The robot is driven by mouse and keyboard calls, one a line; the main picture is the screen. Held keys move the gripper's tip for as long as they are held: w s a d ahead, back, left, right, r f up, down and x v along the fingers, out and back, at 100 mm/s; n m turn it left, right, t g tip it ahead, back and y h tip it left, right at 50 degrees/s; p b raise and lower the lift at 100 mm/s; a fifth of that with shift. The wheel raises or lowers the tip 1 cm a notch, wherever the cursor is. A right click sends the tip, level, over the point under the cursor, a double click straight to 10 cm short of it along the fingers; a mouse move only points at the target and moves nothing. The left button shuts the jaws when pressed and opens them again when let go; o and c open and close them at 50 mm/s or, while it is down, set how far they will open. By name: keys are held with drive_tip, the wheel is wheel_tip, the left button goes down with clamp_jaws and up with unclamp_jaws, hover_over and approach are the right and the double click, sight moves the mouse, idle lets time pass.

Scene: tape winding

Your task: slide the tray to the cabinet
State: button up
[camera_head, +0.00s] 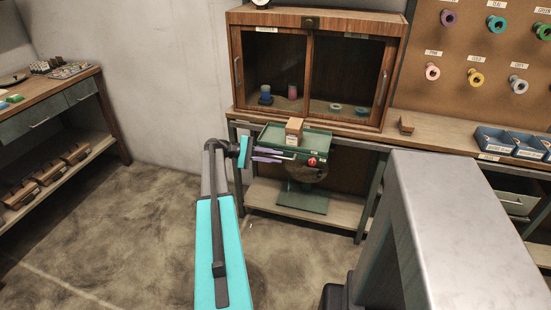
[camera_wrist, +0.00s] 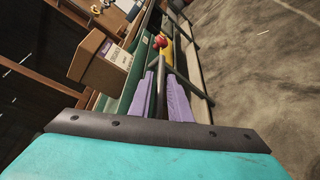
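The green tray (camera_head: 318,138) is on a green pedestal stand in front of the cabinet. A small brown box (camera_head: 294,131) with a pale label sits on it, larger in the wrist view (camera_wrist: 100,62). A red knob (camera_head: 312,161) is at the tray's near side. The wooden cabinet (camera_head: 308,19) stands on the bench behind, with spools inside. My gripper (camera_head: 282,156) is at the tray's near left edge. In the wrist view its purple fingers (camera_wrist: 163,78) lie either side of a dark bar; I cannot tell whether they touch it.
The wooden bench (camera_head: 448,139) runs right, with blue bins (camera_head: 510,141) on it and a spool pegboard (camera_head: 495,50) above. Another workbench (camera_head: 55,95) stands at the left. The floor (camera_head: 130,225) between is open.

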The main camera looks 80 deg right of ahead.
drive_tip(key=b+v, duration=0.1)
drive_tip(key=v, duration=1.2)
drive_tip(key=shift+w, duration=0.2)
